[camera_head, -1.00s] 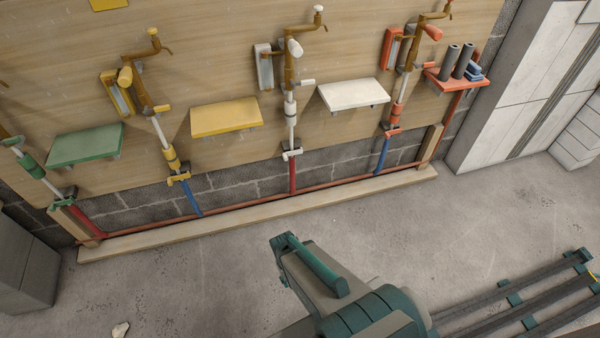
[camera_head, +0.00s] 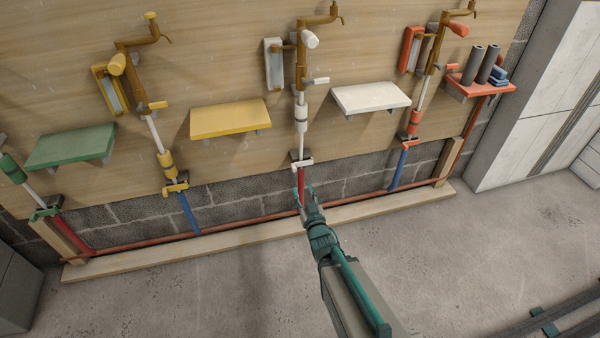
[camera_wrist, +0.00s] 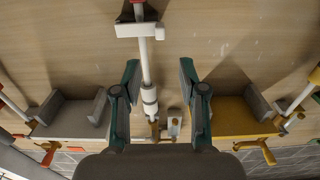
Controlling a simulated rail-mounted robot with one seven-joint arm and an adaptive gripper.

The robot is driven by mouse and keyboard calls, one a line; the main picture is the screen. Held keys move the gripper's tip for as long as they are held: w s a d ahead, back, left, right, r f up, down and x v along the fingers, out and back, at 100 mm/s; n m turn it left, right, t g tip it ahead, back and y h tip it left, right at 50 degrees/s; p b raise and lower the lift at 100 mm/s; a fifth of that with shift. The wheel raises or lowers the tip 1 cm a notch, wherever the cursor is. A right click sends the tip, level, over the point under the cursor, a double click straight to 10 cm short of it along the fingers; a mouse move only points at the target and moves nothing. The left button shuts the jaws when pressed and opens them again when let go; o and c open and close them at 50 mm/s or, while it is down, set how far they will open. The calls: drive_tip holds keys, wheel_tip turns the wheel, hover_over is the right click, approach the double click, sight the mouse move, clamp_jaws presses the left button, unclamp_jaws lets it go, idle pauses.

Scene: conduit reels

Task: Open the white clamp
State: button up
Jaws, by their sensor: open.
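The white clamp (camera_head: 302,163) sits low on the middle white pipe, just above the red hose (camera_head: 299,184). My gripper (camera_head: 307,193) is in front of the wall just below the clamp, its two teal fingers apart and empty. In the wrist view the scene appears upside down. There the white clamp (camera_wrist: 134,30) is at the top, slightly left of centre, beyond the open fingers (camera_wrist: 159,82). A small white lever end shows at its right side. I see no contact between fingers and clamp.
A yellow shelf (camera_head: 230,118) and a white shelf (camera_head: 371,97) flank the middle pipe. Yellow (camera_head: 176,183) and red (camera_head: 409,140) clamps sit on neighbouring pipes. A wooden beam (camera_head: 240,238) runs along the wall's foot. The floor (camera_head: 210,290) in front is mostly clear.

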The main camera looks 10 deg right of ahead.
sight(295, 170)
drive_tip(key=shift+w+a+b, duration=0.2)
drive_tip(key=shift+w+b, duration=5.15)
drive_tip(key=shift+w, duration=0.05)
clamp_jaws()
